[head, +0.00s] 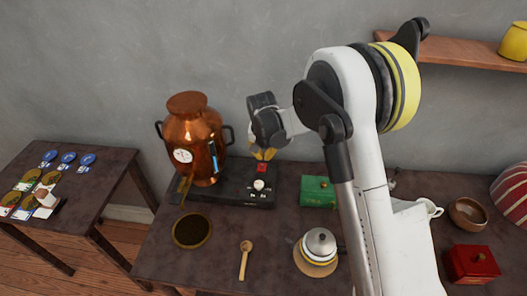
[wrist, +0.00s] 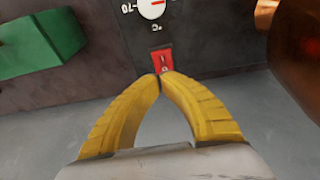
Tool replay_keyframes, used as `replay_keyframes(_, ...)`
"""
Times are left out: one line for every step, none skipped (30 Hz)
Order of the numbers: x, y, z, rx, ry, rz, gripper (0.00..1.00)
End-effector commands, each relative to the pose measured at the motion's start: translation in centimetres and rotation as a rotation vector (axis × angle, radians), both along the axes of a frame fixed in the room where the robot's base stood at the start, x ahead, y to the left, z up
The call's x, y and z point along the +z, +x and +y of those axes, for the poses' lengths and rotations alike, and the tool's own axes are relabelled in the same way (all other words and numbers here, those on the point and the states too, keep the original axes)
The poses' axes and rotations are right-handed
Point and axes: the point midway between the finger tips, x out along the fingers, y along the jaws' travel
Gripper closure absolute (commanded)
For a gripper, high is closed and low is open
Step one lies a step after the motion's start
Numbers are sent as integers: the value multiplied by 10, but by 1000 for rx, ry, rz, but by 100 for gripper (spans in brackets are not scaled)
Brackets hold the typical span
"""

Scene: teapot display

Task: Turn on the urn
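The copper urn (head: 192,140) stands on a black base (head: 225,190) at the back left of the dark table. The base's front panel carries a white dial (head: 259,185) and a red rocker switch (head: 262,168). In the wrist view the red switch (wrist: 162,62) shows marks on its face, and the dial (wrist: 152,8) is at the top edge. My gripper (wrist: 161,76) has its yellow fingertips together, empty, at the edge of the switch. I cannot tell whether they touch it. In the head view my gripper (head: 263,154) is just above the switch.
A green box (head: 317,192) stands right of the base. A white teapot (head: 320,243) on a round mat, a wooden spoon (head: 245,260) and a dark bowl (head: 192,231) are in front. A red box (head: 472,264) is at right. The copper urn (wrist: 302,50) is close beside my gripper.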

Motion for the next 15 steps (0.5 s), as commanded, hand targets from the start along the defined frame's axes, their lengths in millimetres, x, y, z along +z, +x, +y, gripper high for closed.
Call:
replay_keyframes(-12,2,-1,0,0,0,100)
replay_keyframes(-18,1,0,0,0,0,100)
replay_keyframes(-24,-1,0,0,0,0,100)
replay_keyframes(-28,-1,0,0,0,0,100)
replay_keyframes(-31,-2,0,0,0,0,100)
replay_keyframes(-35,-3,1,0,0,0,100)
replay_keyframes(-38,-3,1,0,0,0,100)
replay_keyframes(-40,-4,1,0,0,0,100)
replay_keyframes(-42,-4,1,-1,0,0,100)
replay_keyframes(-43,-4,1,-1,0,0,100)
replay_keyframes(-44,-5,1,-1,0,0,100)
replay_keyframes(-45,-5,1,-1,0,0,100)
replay_keyframes(-45,-5,1,-1,0,0,100)
replay_keyframes(-45,-5,1,-1,0,0,100)
replay_keyframes(-45,-5,1,-1,0,0,100)
